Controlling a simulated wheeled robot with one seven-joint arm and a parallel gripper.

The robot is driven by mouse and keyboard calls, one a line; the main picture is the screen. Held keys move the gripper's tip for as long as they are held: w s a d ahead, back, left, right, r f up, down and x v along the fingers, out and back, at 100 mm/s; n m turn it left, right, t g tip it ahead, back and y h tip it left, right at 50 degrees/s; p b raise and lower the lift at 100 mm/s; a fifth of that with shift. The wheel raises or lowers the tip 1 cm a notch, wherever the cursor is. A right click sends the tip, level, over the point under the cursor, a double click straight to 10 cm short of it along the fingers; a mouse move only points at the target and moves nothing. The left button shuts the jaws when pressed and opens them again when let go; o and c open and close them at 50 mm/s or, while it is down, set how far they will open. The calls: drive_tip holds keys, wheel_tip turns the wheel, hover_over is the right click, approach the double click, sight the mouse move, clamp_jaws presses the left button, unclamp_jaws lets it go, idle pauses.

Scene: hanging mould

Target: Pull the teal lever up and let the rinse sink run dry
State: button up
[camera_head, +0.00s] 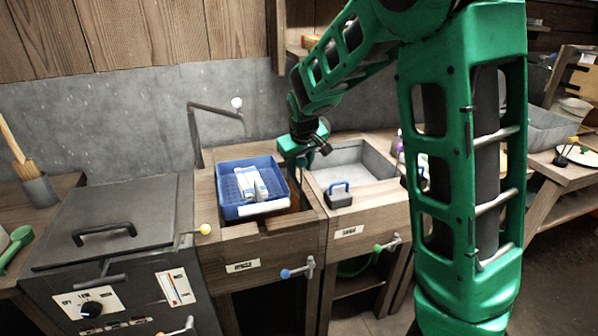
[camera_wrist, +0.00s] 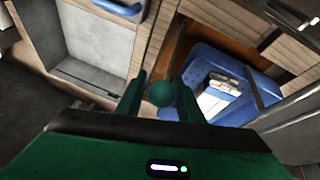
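The teal lever's round knob (camera_wrist: 161,93) shows in the wrist view between the two fingers of my gripper (camera_wrist: 162,95). The fingers stand close on both sides of it; I cannot tell whether they press on it. In the head view my gripper (camera_head: 303,160) points down between the two sinks, and the knob is hidden there. The rinse sink (camera_head: 243,266) is the left one, with a label on its wooden front. A blue basket (camera_head: 226,208) holding pale blocks sits over it. Its water level cannot be seen.
The soak sink (camera_head: 376,160), grey inside, is on the right with a small blue-handled block (camera_head: 340,196) at its front. Blue (camera_head: 285,274), green (camera_head: 378,248) and yellow (camera_head: 205,229) knobs stick out nearby. A dark lidded unit (camera_head: 110,225) stands left.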

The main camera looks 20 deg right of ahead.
drive_tip(key=shift+s+f, duration=0.1)
drive_tip(key=v, duration=1)
drive_tip(key=shift+r, duration=0.35)
drive_tip(key=s+d+f+m+g, duration=0.15)
drive_tip(key=s+d, duration=0.25)
drive_tip(key=s, duration=0.5)
drive_tip(key=s+d+f+m+g+y, duration=0.15)
drive_tip(key=s+d, duration=0.25)
drive_tip(key=s, duration=0.4)
drive_tip(key=s+d+f+m+g+h, duration=0.1)
drive_tip(key=s+d+m, duration=0.3)
drive_tip(key=s, duration=0.5)
drive_tip(key=s+f+m+y, duration=0.1)
drive_tip(key=s+f, duration=0.1)
drive_tip(key=s, duration=0.8)
drive_tip(key=shift+s+f+g, duration=0.2)
drive_tip(key=shift+s+g, duration=0.15)
drive_tip(key=shift+g, duration=0.05)
